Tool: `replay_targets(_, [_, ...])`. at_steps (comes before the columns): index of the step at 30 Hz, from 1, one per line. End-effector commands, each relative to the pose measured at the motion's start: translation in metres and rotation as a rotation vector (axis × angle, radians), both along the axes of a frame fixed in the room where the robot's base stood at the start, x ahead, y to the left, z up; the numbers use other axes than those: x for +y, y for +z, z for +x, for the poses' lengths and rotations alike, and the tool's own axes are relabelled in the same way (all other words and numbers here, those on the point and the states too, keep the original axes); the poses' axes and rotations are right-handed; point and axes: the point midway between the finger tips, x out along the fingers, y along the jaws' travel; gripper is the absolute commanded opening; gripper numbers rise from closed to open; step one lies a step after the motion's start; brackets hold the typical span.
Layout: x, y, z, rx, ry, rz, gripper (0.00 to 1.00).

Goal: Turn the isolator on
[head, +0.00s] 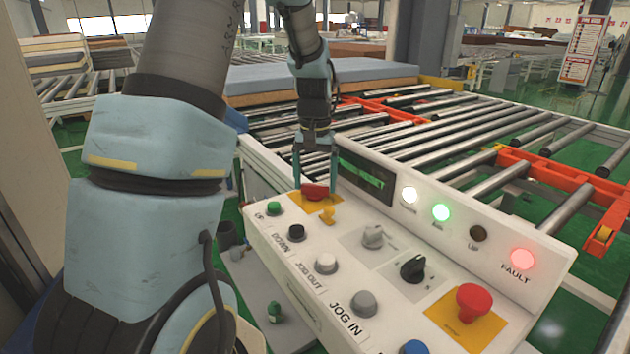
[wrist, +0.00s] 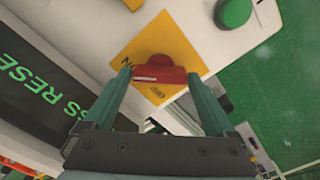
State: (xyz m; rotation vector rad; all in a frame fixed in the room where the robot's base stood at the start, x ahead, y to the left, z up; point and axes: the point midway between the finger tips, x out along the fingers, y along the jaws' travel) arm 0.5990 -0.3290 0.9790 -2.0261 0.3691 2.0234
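The isolator is a red rotary handle (head: 315,191) on a yellow plate (head: 300,200) at the far left of the white control panel. In the wrist view, the red handle (wrist: 160,72) lies crosswise between the fingers, with a white mark near its left end, on the yellow plate (wrist: 135,45). My gripper (head: 317,186) points down over the isolator. In the wrist view its two teal fingers (wrist: 160,76) stand apart, one at each end of the handle. Whether they touch it I cannot tell. Part of the plate's lettering is hidden.
The panel carries a red emergency button (head: 474,300), a black selector (head: 412,268), a grey selector (head: 373,236) and several push buttons. The white, green and red FAULT (head: 522,259) lamps are lit. A display (head: 365,178) shows green text. Roller conveyors (head: 440,135) stand behind.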

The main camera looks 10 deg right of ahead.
Motion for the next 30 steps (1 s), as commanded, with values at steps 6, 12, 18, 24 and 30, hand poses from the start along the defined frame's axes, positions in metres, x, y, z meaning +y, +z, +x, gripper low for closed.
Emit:
replay_targets(6, [0.0, 0.0, 0.0, 0.001, 0.002, 0.0, 1.0])
replay_targets(12, [0.0, 0.006, 0.0, -0.002, 0.002, -0.002, 1.0])
replay_targets(18, [-0.001, 0.039, 0.001, -0.005, 0.002, -0.003, 1.0])
replay_targets(24, [-0.001, 0.078, 0.001, -0.004, 0.002, -0.003, 1.0])
replay_targets(30, [0.0, 0.102, 0.0, -0.002, 0.001, -0.001, 1.0])
